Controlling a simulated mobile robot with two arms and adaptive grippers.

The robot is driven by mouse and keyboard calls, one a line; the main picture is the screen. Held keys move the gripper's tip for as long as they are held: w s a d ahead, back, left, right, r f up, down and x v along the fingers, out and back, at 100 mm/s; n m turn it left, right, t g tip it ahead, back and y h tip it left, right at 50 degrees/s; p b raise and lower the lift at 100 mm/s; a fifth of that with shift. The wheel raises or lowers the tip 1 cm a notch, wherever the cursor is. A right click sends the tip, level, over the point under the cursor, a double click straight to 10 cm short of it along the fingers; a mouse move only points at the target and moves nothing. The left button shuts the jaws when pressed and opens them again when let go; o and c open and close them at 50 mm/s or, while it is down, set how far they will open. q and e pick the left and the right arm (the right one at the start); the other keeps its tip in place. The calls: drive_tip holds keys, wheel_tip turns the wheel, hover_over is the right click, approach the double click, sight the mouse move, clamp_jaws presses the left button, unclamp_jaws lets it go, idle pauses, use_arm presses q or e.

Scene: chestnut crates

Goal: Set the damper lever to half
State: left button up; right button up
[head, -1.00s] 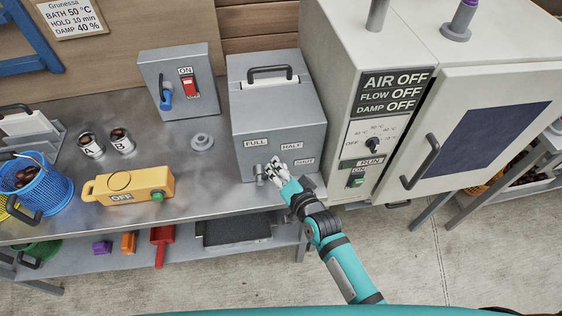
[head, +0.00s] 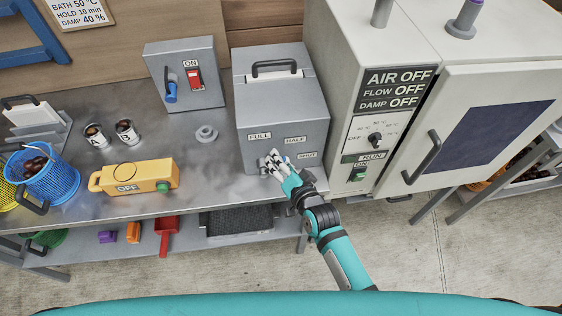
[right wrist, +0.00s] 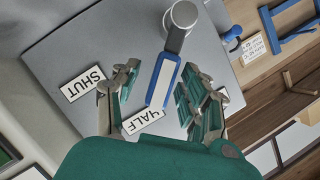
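The damper box (head: 262,112) is a grey box with FULL (head: 259,136), HALF (head: 295,139) and SHUT (head: 307,155) labels on its front. In the right wrist view, the damper lever (right wrist: 163,80) has a grey round pivot and a blue handle. There its handle points at the HALF label (right wrist: 143,120); the SHUT label (right wrist: 85,83) is off to one side. My right gripper (head: 272,160) is at the box's lower front. Its fingers (right wrist: 159,72) are open on either side of the handle, with gaps visible. In the head view the gripper hides most of the lever. My left gripper is out of view.
The oven (head: 360,92) stands close right of the box, with a RUN switch and a door handle. A yellow device (head: 135,176) marked OFF, a grey ring (head: 206,135) and a switch box (head: 186,75) are to the left.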

drive_tip(key=shift+r, duration=0.1)
drive_tip(key=shift+s, duration=0.2)
drive_tip(key=v, duration=1.1)
drive_tip(key=shift+s+d, duration=0.2)
drive_tip(key=shift+s, duration=0.05)
drive_tip(key=s+d+f+n+g+h+b, duration=0.1)
drive_tip(key=s+d+f+g, duration=0.2)
drive_tip(key=f, duration=0.8)
drive_tip(key=s+d+f+n+g+h+b, duration=0.15)
drive_tip(key=s+f, duration=0.25)
drive_tip(key=f, duration=0.6)
drive_tip(key=s+d+f+n+g+h+b, duration=0.1)
drive_tip(key=s+d+f+g, duration=0.2)
drive_tip(key=f, duration=0.8)
drive_tip(key=s+d+f+n+g+h+b, duration=0.1)
drive_tip(key=s+d+f+n+g, duration=0.1)
drive_tip(key=s+d+f, duration=0.3)
drive_tip(key=s+d+f+n+g+h, duration=0.1)
drive_tip(key=s+d+f+g, duration=0.2)
drive_tip(key=s+f, duration=0.8)
drive_tip(key=s+d, duration=0.2)
drive_tip(key=s, duration=0.5)
drive_tip(key=shift+s+f+n+b, duration=0.2)
drive_tip(key=shift+s+n+b, duration=0.1)
drive_tip(key=shift+n+b, duration=0.05)
